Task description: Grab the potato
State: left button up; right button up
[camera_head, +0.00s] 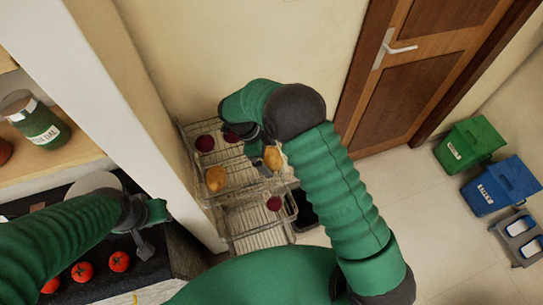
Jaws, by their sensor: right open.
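A yellow-brown potato (216,178) lies on the upper shelf of a wire rack. A second potato-like piece (273,158) shows right beside my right gripper (259,156), at the rack's right side. My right gripper is open and reaches down over the rack; I cannot tell whether its fingers touch this piece. My arm hides part of the shelf. My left gripper (150,228) is over the dark counter at the left, near the tomatoes, with nothing seen in it.
The wire rack (222,204) stands against the wall and holds dark red round vegetables (205,143), one on a lower shelf. Tomatoes (119,261) lie on the counter (150,268). A door (420,70), green bin (468,143) and blue bin (503,186) are right.

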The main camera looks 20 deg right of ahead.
jog(key=shift+d+f, duration=0.15)
jog(key=shift+f, duration=0.15)
jog(key=shift+r, duration=0.1)
jog(key=c, duration=1.4)
